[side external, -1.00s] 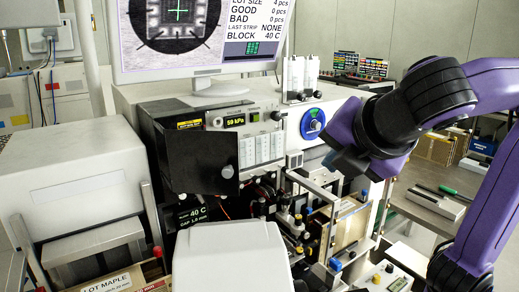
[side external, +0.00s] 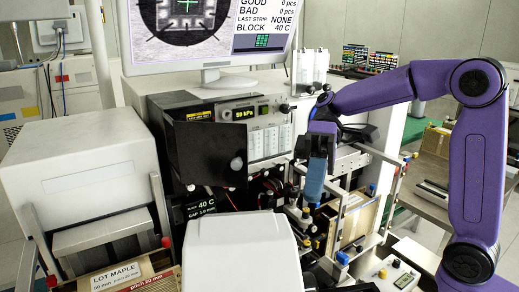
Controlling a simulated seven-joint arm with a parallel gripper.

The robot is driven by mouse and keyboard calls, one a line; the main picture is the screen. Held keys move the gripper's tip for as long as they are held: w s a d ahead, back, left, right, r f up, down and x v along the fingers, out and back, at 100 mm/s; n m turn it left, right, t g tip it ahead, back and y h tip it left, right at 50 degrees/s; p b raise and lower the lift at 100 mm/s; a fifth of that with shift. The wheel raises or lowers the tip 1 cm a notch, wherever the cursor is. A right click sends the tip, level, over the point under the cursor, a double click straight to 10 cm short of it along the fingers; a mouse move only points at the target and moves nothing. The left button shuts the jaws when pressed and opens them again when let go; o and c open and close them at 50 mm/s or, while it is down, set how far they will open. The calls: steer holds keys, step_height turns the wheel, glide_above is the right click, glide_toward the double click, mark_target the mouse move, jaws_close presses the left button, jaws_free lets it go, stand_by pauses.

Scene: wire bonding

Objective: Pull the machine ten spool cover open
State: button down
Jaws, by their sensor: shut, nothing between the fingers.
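A black flat panel with a round pale knob, which looks like the spool cover (side external: 205,152), is on the front of the dark machine unit in the middle of the side external view. The panel stands at an angle to the unit's face; I cannot tell exactly how far it is from closed. Its knob (side external: 236,164) sits near its right edge. My gripper (side external: 315,192) points down, to the right of the knob and apart from it. Its blue fingers are shut and empty, above the rails and small fittings.
A white rounded housing (side external: 240,252) stands in front, below the cover. A monitor (side external: 210,35) rises behind. A large white box (side external: 80,165) is at left. Posts, rails and a tan box (side external: 355,217) crowd the space below and right of my gripper.

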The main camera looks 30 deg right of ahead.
steer(key=w+d+r+m+t+y, duration=0.2)
steer(key=w+d+m+t+y, duration=0.15)
steer(key=w, duration=0.25)
steer(key=w+d+r+m+t+y, duration=0.3)
steer(key=w+y, duration=0.2)
steer(key=w, duration=0.1)
glide_toward(240, 157)
steer(key=w+a, duration=0.3)
steer(key=shift+s+a+r, duration=0.1)
steer(key=shift+s+a, duration=1.25)
steer(key=shift+s, duration=0.1)
